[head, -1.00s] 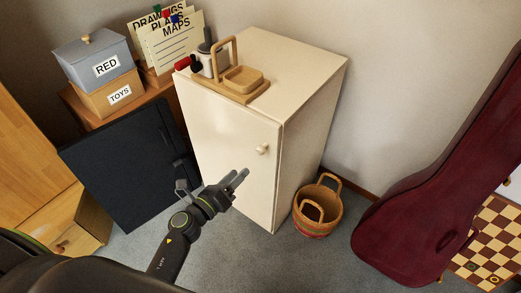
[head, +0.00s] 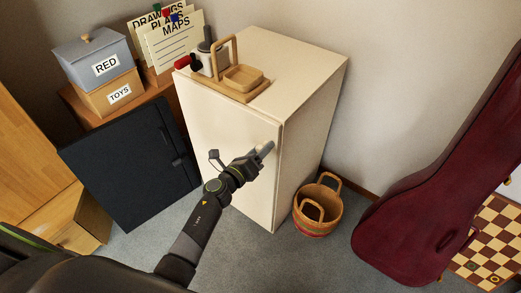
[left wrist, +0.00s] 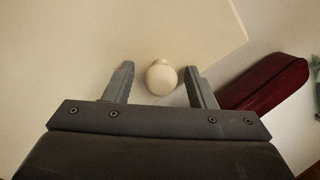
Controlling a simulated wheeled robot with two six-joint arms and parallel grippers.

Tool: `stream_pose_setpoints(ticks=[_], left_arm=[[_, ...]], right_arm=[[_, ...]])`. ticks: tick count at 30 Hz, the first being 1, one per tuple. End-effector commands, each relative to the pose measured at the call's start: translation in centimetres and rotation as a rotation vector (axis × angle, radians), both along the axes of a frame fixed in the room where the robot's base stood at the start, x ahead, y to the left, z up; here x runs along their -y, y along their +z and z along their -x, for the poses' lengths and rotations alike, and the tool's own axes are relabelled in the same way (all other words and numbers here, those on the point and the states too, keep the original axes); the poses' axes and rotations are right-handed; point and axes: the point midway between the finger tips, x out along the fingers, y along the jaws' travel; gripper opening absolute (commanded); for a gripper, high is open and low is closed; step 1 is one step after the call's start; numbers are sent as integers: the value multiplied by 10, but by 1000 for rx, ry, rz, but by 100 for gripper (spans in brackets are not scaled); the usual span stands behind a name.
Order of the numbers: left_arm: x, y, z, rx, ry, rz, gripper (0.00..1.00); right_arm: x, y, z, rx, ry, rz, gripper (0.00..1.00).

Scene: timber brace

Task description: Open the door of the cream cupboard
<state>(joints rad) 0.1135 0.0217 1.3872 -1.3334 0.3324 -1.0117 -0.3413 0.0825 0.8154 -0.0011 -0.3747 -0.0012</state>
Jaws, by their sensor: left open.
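The cream cupboard (head: 225,135) stands against the wall, its door shut in the head view. Its round cream knob (left wrist: 161,78) shows in the left wrist view between the two fingers, nearer the right finger and around the level of the fingertips. My left gripper (head: 265,150) is open at the door's right side, and it hides the knob in the head view. In the left wrist view the left gripper (left wrist: 160,82) has its fingers apart on either side of the knob, not closed on it. My right gripper is not in view.
A wooden stand with a tray (head: 242,78) sits on the cupboard top. A wicker basket (head: 317,207) stands on the floor right of the cupboard. A dark red instrument case (head: 425,200) leans further right. A black panel (head: 130,170) is left of the door.

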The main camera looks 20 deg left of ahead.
Motion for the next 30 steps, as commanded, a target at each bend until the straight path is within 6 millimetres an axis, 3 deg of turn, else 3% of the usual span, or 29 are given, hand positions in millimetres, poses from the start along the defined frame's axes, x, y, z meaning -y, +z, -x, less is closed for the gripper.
stream_pose_setpoints(ticks=[1, 13, 23, 30], left_arm=[[0, 0, 0, 0, 0, 0, 51], [0, 0, 0, 0, 0, 0, 0], [-6, 0, 10, 1, -23, -4, 0], [-30, -2, 54, -2, -139, -8, 0]], right_arm=[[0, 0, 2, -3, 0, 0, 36], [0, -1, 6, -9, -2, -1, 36], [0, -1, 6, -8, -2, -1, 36], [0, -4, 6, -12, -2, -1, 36]])
